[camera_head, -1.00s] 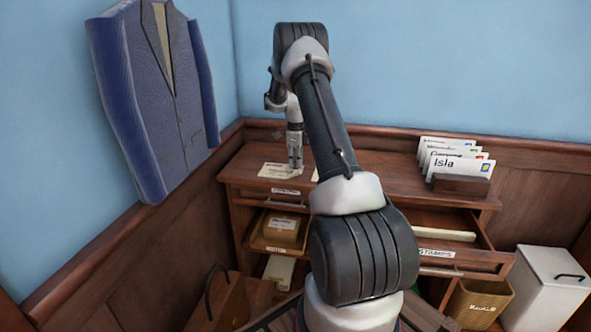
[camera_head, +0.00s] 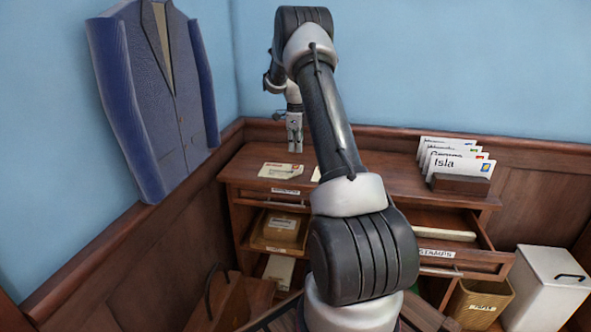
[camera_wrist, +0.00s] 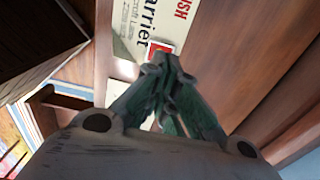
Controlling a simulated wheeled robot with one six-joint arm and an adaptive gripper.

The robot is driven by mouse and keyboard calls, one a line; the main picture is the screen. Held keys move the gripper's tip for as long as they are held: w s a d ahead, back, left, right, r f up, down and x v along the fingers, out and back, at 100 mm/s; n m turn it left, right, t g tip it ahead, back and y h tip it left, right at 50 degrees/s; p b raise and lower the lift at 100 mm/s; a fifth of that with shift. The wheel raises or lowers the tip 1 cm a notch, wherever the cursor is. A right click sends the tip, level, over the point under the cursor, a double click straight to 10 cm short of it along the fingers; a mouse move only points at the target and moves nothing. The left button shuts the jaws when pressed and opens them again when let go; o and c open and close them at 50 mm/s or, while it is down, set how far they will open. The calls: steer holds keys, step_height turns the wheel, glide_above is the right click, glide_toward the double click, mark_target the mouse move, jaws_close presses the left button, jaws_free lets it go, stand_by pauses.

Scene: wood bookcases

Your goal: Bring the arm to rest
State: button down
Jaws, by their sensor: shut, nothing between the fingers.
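My gripper (camera_head: 295,148) hangs above the back left part of the wooden desk top, fingers pointing down. It is shut and empty. In the wrist view the closed fingers (camera_wrist: 165,65) show in front of a cream card (camera_wrist: 135,28) with "arriet" lettering and a small red stamp-like patch. The same card seems to be the one lying left of the gripper in the head view (camera_head: 280,171). My arm crosses the middle of the head view and hides part of the desk.
A rack of envelopes (camera_head: 458,160) stands at the desk's right, the front one reading "Isla". The "STAMPS" drawer (camera_head: 470,258) is pulled out. An open left compartment holds a box (camera_head: 280,229). A blue jacket (camera_head: 165,95) hangs on the left wall. A white bin (camera_head: 550,285) stands at right.

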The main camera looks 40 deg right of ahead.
stand_by(0.5)
steer(key=shift+n, duration=1.1)
steer(key=s+f+n, duration=0.1)
steer(key=n, duration=0.1)
steer(key=s+a+f+n, duration=0.1)
steer(key=s+n, duration=0.1)
steer(key=shift+s+a+f+n+g, duration=0.1)
steer(key=shift+a+f+n+g, duration=0.1)
steer(key=shift+f+n+g, duration=0.15)
steer(key=s+a+n, duration=0.1)
steer(key=s+a+r+n, duration=0.1)
steer(key=s+n, duration=0.1)
steer(key=s+a+r+n, duration=0.1)
steer(key=s+n, duration=0.1)
steer(key=shift+s+a+r+g+y, duration=0.1)
steer(key=shift+s+a+g+y, duration=0.05)
steer(key=shift+g+y, duration=0.15)
steer(key=s+a+r+n+t, duration=0.2)
steer(key=s+a+r+n, duration=0.3)
steer(key=s, duration=0.5)
steer(key=s+a+r+n+t, duration=0.1)
steer(key=s+a+r+n, duration=0.4)
steer(key=s+a+r, duration=0.3)
steer(key=s+a+r+n+t, duration=0.2)
steer(key=s+a+r+n, duration=0.3)
steer(key=s, duration=0.7)
steer(key=a+r, duration=0.2)
steer(key=a, duration=0.1)
steer(key=shift+a+n+t, duration=0.15)
steer(key=shift+n+t, duration=0.2)
